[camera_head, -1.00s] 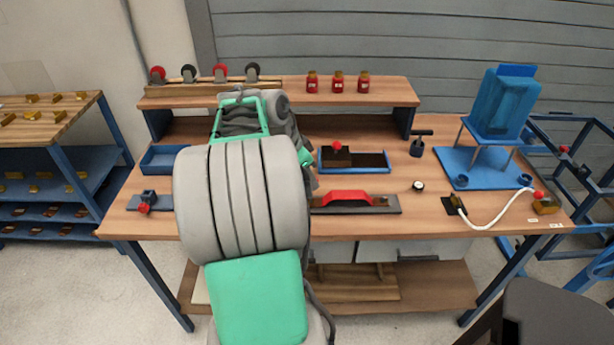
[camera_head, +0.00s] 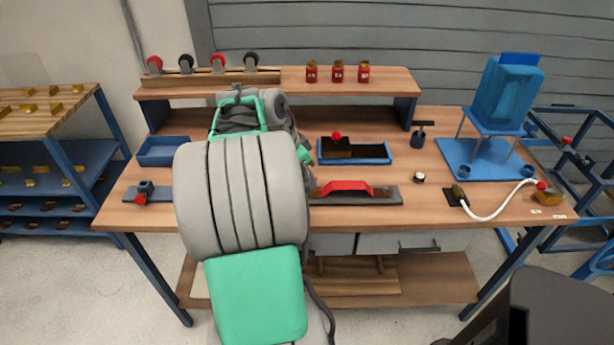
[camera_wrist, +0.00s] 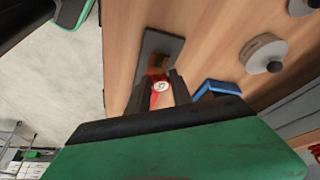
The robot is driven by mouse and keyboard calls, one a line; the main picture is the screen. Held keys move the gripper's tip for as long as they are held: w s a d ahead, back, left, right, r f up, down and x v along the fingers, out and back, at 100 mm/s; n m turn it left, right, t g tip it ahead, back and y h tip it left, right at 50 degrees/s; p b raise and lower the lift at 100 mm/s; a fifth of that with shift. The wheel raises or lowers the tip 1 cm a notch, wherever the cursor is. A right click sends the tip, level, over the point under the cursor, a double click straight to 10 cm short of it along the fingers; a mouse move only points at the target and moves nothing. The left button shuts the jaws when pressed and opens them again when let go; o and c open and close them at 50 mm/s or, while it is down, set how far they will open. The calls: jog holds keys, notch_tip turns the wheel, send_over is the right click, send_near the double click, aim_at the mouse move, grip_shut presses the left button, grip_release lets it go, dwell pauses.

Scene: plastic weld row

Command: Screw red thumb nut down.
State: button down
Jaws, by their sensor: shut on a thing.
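In the wrist view my gripper (camera_wrist: 160,90) is shut on a small round red thumb nut (camera_wrist: 161,86) with a pale centre, seen from above between the two dark fingers. The nut is over a dark grey plate (camera_wrist: 162,46), next to a brass-coloured piece, and a red part shows just below it. In the head view the grey plate (camera_head: 392,196) carries a red bar (camera_head: 350,186). Its left end, the nut and my gripper are hidden behind my arm. How far down the nut sits cannot be told.
Behind the plate stands a blue tray (camera_head: 386,160) with a red-knobbed dark block (camera_head: 337,148). A back shelf (camera_head: 300,80) holds casters and red jars.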

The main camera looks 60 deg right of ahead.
aim_at(306, 185)
jog(key=shift+f, duration=0.15)
dwell(0.5)
jog(key=shift+f+b, duration=0.55)
jog(key=shift+b, duration=0.1)
dwell(0.4)
jog(key=shift+f+b, duration=0.4)
jog(key=shift+f, duration=0.05)
jog(key=shift+f+b, duration=0.4)
dwell(0.8)
